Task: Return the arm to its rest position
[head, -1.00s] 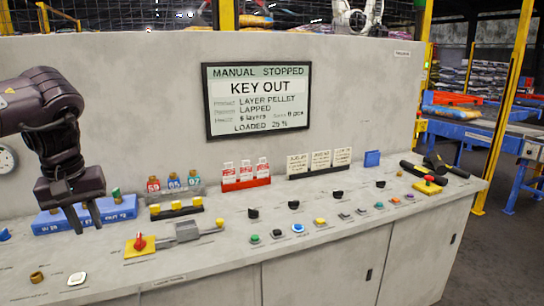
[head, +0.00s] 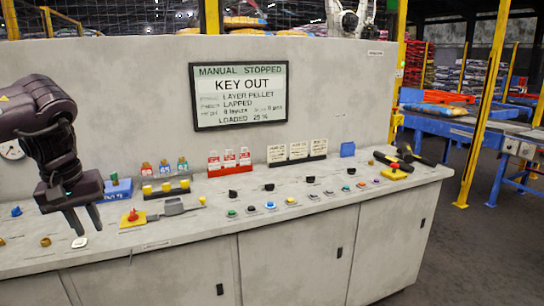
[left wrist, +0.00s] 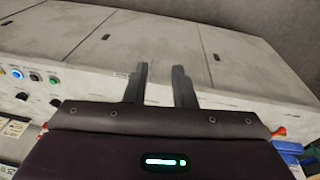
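My left gripper (head: 87,220) hangs at the left of the head view, fingers pointing down over the left end of the grey console (head: 330,230). Its two fingers are apart with nothing between them. In the left wrist view, the same open fingers (left wrist: 160,85) show against the console's pale front panels (left wrist: 115,40). A white button (head: 80,242) shows just below the fingertips in the head view; I see no contact. My right gripper is in neither view.
A screen (head: 239,95) reads KEY OUT. A yellow post (head: 486,110) and a blue conveyor (head: 455,130) stand at right. Floor is clear at lower right.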

